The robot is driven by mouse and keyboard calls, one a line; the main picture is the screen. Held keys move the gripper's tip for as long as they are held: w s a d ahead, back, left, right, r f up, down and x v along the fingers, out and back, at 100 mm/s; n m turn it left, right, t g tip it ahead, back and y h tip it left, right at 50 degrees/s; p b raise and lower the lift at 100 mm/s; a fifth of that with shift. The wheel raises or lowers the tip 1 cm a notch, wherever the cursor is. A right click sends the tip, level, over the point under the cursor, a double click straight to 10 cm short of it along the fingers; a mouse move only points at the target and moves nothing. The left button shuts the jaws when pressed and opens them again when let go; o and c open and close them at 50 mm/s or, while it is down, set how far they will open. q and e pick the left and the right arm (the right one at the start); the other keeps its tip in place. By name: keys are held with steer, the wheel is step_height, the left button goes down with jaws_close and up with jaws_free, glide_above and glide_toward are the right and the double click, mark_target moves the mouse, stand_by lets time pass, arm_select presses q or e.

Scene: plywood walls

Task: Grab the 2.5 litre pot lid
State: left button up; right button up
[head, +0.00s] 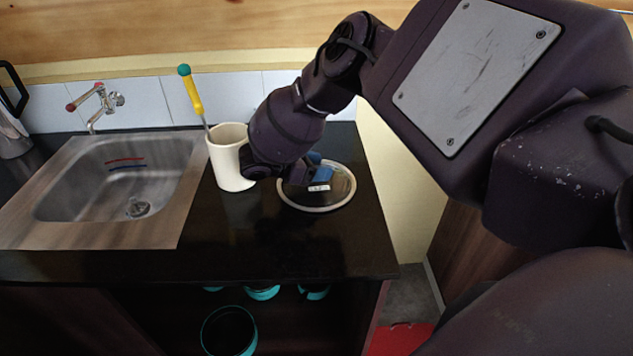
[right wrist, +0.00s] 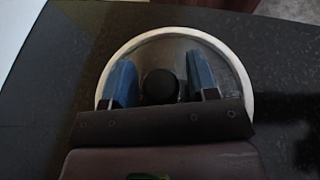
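The pot lid (head: 341,194) lies flat on the dark counter, a clear round disc with a pale rim. In the right wrist view the lid (right wrist: 175,48) shows a round black knob (right wrist: 160,86) at its middle. My right gripper (head: 319,174) is over the lid. In the right wrist view its two blue fingers (right wrist: 162,84) are apart, one on each side of the knob, with gaps between. How high the fingertips are above the lid is hard to tell. My left gripper is not in view.
A white mug-like container (head: 229,165) holding a yellow-handled tool (head: 192,91) stands just left of my right gripper. A steel sink (head: 119,180) with a tap (head: 97,101) is further left. Teal-rimmed pots (head: 229,331) sit below the counter.

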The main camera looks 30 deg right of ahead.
steer(key=c, duration=0.7)
steer(key=shift+c, duration=0.9)
steer(key=shift+r, duration=0.15)
